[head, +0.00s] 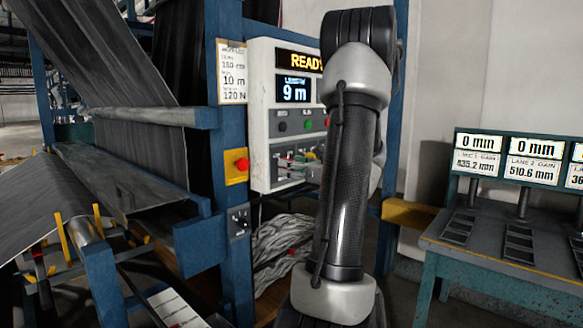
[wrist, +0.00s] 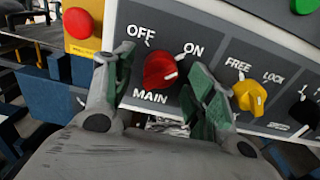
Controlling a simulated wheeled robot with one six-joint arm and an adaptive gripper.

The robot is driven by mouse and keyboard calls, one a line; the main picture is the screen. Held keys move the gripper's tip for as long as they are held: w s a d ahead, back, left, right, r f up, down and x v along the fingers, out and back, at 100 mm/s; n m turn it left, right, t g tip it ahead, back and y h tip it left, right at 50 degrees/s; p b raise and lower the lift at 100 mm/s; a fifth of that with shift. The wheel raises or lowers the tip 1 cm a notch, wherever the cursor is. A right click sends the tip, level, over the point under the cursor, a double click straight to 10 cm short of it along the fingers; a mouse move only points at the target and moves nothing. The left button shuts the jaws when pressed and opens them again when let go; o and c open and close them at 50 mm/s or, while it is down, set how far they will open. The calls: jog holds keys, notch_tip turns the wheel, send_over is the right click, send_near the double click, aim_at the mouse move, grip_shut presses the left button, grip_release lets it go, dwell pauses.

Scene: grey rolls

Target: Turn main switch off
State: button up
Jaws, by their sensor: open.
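The red main switch knob (wrist: 159,70) sits on the grey panel in the wrist view, between the printed words OFF at its upper left and ON at its upper right. A white mark on the knob lies on its right side, toward ON. My gripper (wrist: 162,78) is open, with one green-padded finger on each side of the knob. I cannot tell whether either finger touches it. In the head view the control box (head: 262,125) shows READY and 9 m; my arm hides its right part, and the knob is too small to make out clearly.
A yellow FREE/LOCK knob (wrist: 249,96) is close to the right finger. A red button on a yellow plate (head: 240,166) is left of the box, and a green button (head: 308,124) is above the switches. A table with displays (head: 505,240) stands at right.

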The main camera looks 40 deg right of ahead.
jog(key=shift+w, duration=0.25)
jog(key=shift+c, duration=0.4)
jog(key=c, duration=0.9)
jog(key=shift+c, duration=0.2)
